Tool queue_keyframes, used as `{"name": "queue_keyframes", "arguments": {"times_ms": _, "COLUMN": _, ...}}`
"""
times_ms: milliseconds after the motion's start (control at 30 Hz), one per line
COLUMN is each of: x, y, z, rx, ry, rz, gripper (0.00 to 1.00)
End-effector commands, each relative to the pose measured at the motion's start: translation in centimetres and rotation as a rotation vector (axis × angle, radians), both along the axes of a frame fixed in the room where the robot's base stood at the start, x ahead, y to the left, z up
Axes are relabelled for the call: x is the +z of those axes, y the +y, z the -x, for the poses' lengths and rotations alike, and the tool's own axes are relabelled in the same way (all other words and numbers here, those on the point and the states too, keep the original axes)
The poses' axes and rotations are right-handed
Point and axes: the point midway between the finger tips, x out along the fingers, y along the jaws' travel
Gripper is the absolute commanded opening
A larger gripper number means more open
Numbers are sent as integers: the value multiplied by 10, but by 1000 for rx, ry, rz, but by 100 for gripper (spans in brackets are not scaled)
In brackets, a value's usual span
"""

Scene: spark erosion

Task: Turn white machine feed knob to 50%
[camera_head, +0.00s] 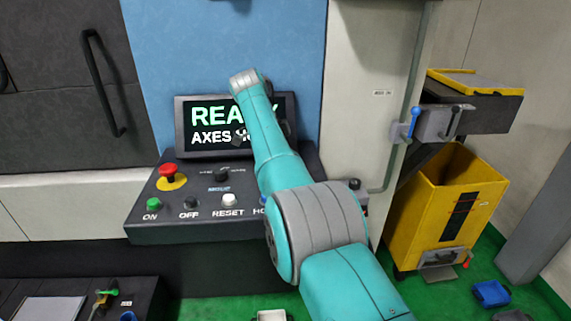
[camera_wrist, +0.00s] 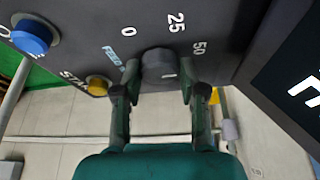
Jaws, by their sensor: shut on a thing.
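The feed knob (camera_wrist: 160,62) shows in the wrist view as a dark grey round knob, not white, on a dark panel. The printed marks 0, 25 and 50 stand around it. My gripper (camera_wrist: 159,75) has one dark green finger on each side of the knob and is shut on it. A faint light mark shows on the knob's near side, but I cannot tell clearly which number it points at. In the head view my arm covers the gripper and this knob at the control panel (camera_head: 150,228).
A blue button (camera_wrist: 32,37) and a yellow button (camera_wrist: 97,85) sit left of the knob in the wrist view. A screen (camera_head: 184,128) reading READY stands behind the panel. A red emergency stop (camera_head: 168,170) is at the panel's left. A yellow bin (camera_head: 405,225) stands at right.

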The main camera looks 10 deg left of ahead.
Motion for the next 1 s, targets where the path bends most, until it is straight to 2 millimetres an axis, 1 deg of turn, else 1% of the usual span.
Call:
{"name": "queue_keyframes", "arguments": {"times_ms": 33, "x": -1, "y": 1, "z": 1, "rx": 1, "ry": 3, "rz": -1, "gripper": 46}}
{"name": "queue_keyframes", "arguments": {"times_ms": 67, "x": -1, "y": 1, "z": 1, "rx": 1, "ry": 3, "rz": -1, "gripper": 53}}
{"name": "queue_keyframes", "arguments": {"times_ms": 100, "x": -1, "y": 1, "z": 1, "rx": 1, "ry": 2, "rz": -1, "gripper": 63}}
{"name": "queue_keyframes", "arguments": {"times_ms": 133, "x": -1, "y": 1, "z": 1, "rx": 1, "ry": 2, "rz": -1, "gripper": 66}}
{"name": "queue_keyframes", "arguments": {"times_ms": 733, "x": -1, "y": 0, "z": 0, "rx": 13, "ry": 0, "rz": 0, "gripper": 66}}
{"name": "queue_keyframes", "arguments": {"times_ms": 867, "x": -1, "y": 0, "z": 0, "rx": 48, "ry": -1, "rz": 1, "gripper": 66}}
{"name": "queue_keyframes", "arguments": {"times_ms": 1000, "x": -2, "y": 0, "z": 1, "rx": 118, "ry": 0, "rz": 0, "gripper": 66}}
